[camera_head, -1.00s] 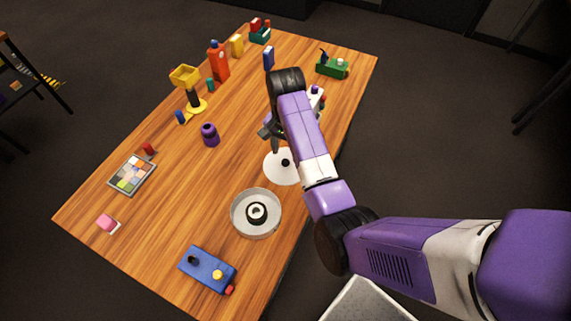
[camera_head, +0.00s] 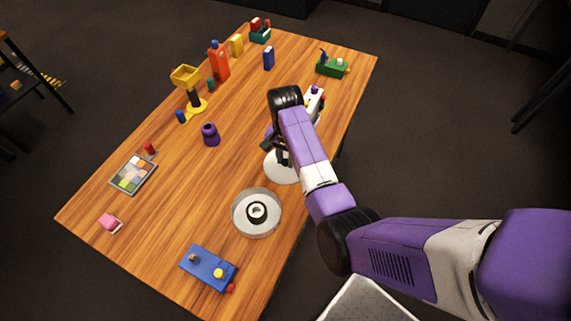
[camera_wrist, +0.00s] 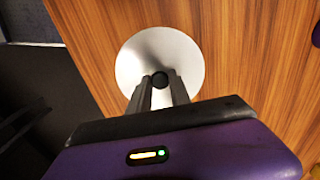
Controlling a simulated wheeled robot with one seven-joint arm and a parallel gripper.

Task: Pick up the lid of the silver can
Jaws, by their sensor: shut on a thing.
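The lid (camera_head: 276,170) is a pale round disc lying flat at the table's right edge, partly hidden by my arm in the head view. In the wrist view the lid (camera_wrist: 135,68) shows nearly whole, with a small black knob (camera_wrist: 160,79) at its middle. My gripper (camera_wrist: 161,84) is above the lid with its fingers shut on the knob. In the head view my gripper (camera_head: 284,158) is partly hidden behind my arm. The silver can (camera_head: 240,213) is round and open, with a dark ring-shaped thing (camera_head: 257,211) inside, nearer than the lid.
A blue box with knobs (camera_head: 207,268) lies near the front corner. A purple weight-like object (camera_head: 210,135) stands left of the lid. A white panel (camera_head: 315,99) and a green box (camera_head: 332,67) stand farther back.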

